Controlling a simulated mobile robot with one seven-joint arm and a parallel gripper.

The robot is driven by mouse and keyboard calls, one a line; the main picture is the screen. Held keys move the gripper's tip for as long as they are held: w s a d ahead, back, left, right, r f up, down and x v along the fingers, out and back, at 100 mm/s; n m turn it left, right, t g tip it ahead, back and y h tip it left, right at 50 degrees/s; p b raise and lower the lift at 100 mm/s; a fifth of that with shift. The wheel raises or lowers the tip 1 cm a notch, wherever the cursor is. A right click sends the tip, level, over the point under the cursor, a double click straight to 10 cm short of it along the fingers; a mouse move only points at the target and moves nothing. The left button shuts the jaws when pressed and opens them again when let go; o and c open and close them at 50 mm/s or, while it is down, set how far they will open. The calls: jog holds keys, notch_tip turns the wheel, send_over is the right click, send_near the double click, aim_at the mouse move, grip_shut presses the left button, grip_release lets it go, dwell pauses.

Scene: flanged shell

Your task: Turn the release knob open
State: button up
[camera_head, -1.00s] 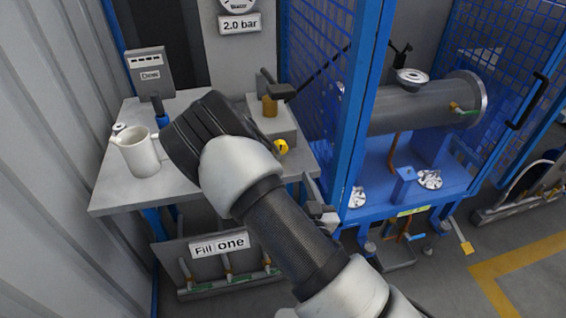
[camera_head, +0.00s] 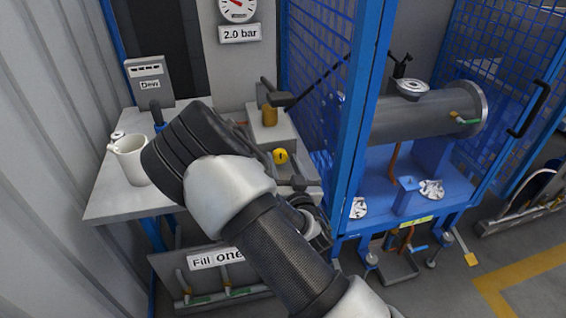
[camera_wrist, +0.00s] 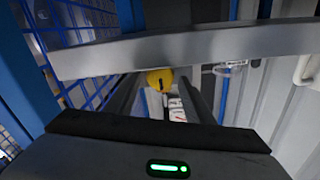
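The release knob appears to be the round yellow knob with a dark mark (camera_head: 280,156), on the front of a grey box on the bench. In the wrist view the yellow knob (camera_wrist: 159,78) shows beyond my gripper (camera_wrist: 160,100), roughly in line with the gap between its two dark fingers. The fingers look apart, with nothing held between them. I cannot tell the exact distance to the knob. In the head view my arm hides most of the gripper; dark parts of it show just below the knob.
The grey box (camera_head: 268,128) carries a brass fitting with a lever. A white jug (camera_head: 131,162) stands on the bench (camera_head: 112,207) at left. A blue mesh cage post (camera_head: 356,130) rises close to the right. A pale bar (camera_wrist: 200,48) crosses the wrist view.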

jog(key=c, duration=0.8)
jog(key=shift+n, duration=0.4)
jog(key=n+b, duration=0.2)
jog(key=n, duration=0.2)
jog(key=shift+a+n, duration=0.1)
jog(key=shift+n, duration=0.2)
jog(key=n+b, duration=0.1)
jog(key=n, duration=0.3)
jog(key=shift+a+n, duration=0.1)
jog(key=shift+n, duration=0.3)
jog(key=o, duration=1)
jog(key=shift+o, duration=0.2)
